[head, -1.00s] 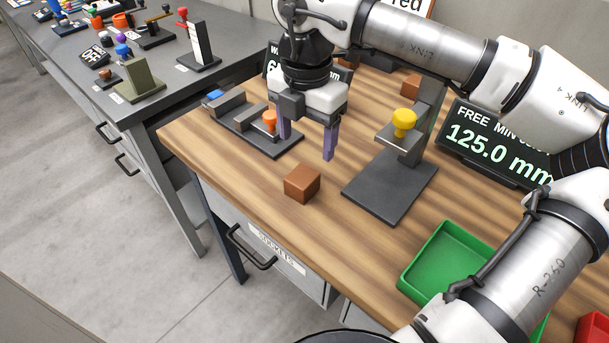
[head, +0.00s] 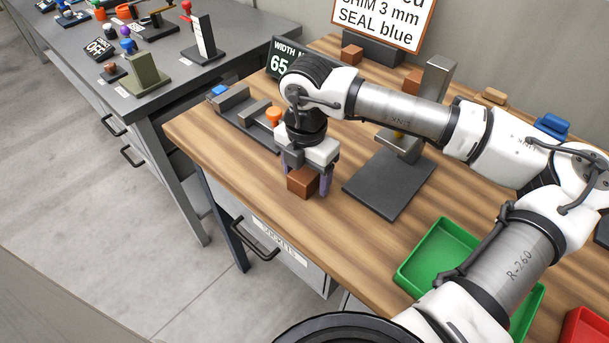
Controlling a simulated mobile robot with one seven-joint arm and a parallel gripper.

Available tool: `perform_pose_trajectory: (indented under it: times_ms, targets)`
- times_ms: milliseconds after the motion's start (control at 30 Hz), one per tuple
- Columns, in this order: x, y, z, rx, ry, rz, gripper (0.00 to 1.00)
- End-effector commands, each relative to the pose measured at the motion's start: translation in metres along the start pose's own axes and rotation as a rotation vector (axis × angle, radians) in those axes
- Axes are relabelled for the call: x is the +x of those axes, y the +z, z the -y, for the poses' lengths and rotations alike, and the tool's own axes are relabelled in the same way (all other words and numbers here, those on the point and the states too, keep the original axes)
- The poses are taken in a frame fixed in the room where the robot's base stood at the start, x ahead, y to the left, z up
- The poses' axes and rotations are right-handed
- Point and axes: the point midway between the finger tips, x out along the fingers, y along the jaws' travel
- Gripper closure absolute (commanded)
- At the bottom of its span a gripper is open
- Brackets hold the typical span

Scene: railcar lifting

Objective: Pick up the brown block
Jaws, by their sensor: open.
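The brown block (head: 302,183) is a small cube on the wooden bench top, near its front edge. My gripper (head: 308,180) points down at the block, with its purple fingers spread. One finger shows at the block's right side. The other finger is mostly hidden, and only a little of it shows at the block's upper left. I cannot tell whether the fingers stand around the block or just behind it. The block looks level on the bench.
A dark stand with a grey column (head: 392,185) is just right of my gripper. A grey gauge with an orange knob (head: 274,116) is behind left. A green tray (head: 440,250) lies front right, a red tray (head: 585,335) beyond it. Other brown blocks (head: 351,53) sit at the back.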

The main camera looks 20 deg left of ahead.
Motion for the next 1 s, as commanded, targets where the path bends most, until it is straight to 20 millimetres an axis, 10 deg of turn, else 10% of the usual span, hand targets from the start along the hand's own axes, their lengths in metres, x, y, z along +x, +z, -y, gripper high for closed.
perform_pose_trajectory:
  times_ms: [467,1000]
  targets:
    - [0.000,0.000,0.000,0.000,0.000,0.000,0.81]
    - [-0.025,0.001,-0.001,0.002,0.002,0.004,0.82]
